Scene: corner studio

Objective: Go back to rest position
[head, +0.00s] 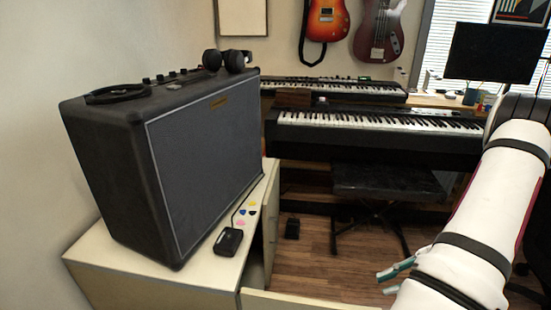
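My arm reaches in from the right edge, white with dark bands, and bends down toward the bottom right. My gripper (395,278) shows only in part, low beside the arm. Two teal finger ends point left with a gap between them, and nothing shows in that gap. The rest of the gripper is hidden behind the arm.
A black amplifier (205,165) stands on a pale cabinet (110,262), with headphones (227,60) on top. A small black box (228,241) and several coloured picks (241,223) lie beside it. Keyboards (380,122) and a black bench (385,182) stand beyond. Wooden floor (320,262) is partly clear.

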